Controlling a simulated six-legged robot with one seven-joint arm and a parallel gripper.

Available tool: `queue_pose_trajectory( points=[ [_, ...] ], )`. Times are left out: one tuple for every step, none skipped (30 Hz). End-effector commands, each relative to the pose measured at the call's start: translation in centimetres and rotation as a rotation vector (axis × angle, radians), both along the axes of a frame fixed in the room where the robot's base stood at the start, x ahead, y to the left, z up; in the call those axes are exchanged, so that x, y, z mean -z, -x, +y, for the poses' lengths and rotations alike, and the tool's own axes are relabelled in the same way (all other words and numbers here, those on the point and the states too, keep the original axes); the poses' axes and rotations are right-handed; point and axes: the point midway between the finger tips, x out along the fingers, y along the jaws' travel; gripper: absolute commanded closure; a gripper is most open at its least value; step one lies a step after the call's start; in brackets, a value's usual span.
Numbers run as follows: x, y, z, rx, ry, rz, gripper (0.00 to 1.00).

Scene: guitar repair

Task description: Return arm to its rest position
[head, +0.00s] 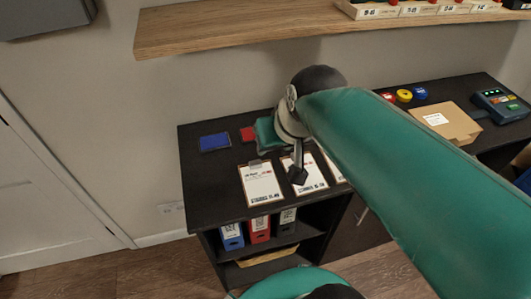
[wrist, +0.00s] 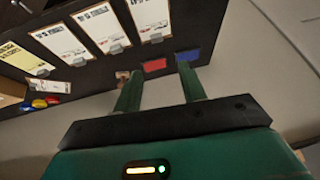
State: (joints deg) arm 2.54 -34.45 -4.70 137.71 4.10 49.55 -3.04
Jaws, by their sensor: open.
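My teal arm reaches in from the right in the head view and its wrist end hangs over the dark cabinet top (head: 215,175). My gripper shows clearly in the wrist view (wrist: 161,80), with two green fingers standing apart and nothing between them. In the head view the arm's end hides part of the cabinet top. A red pad (head: 248,134) and a blue pad (head: 214,142) lie at the back left of the cabinet top. They also show beyond the fingertips in the wrist view, the red one (wrist: 154,65) between the fingers in the picture.
Clipboards with white sheets (head: 261,184) lie along the cabinet's front. Binders (head: 259,229) stand on the shelf below. A wooden wall shelf (head: 240,32) overhangs behind. At the right are tape rolls (head: 404,96), a cardboard envelope (head: 445,122) and a keypad device (head: 500,104). Floor at left is free.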

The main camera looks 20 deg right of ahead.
Motion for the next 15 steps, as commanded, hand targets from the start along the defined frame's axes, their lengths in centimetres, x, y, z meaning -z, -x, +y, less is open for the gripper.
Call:
queue_pose_trajectory(
  points=[
    [0.1, 1.4, 1.1, -0.032, 0.029, -0.009, 0.59],
    [0.3, 2.1, 1.6, -0.044, 0.042, -0.009, 0.59],
    [0.4, 2.8, 2.1, -0.059, 0.06, -0.01, 0.59],
    [0.6, 3.3, 2.3, -0.066, 0.07, -0.01, 0.59],
    [0.7, 3.6, 2.5, -0.072, 0.078, -0.01, 0.59],
    [0.8, 3.9, 2.7, -0.078, 0.087, -0.012, 0.59],
    [0.8, 4.1, 2.8, -0.08, 0.092, -0.012, 0.59],
    [0.9, 4.2, 2.8, -0.081, 0.094, -0.011, 0.59],
    [0.9, 4.2, 2.9, -0.082, 0.095, -0.011, 0.59],
    [0.9, 4.2, 2.9, -0.082, 0.095, -0.011, 0.59],
    [0.9, 4.2, 2.9, -0.082, 0.095, -0.011, 0.59],
    [0.9, 4.2, 2.8, -0.081, 0.094, -0.01, 0.59],
    [0.9, 4.2, 2.8, -0.081, 0.094, -0.011, 0.59],
    [0.9, 4.2, 2.8, -0.081, 0.094, -0.011, 0.59],
    [0.9, 4.2, 2.8, -0.081, 0.094, -0.011, 0.59]
  ],
)
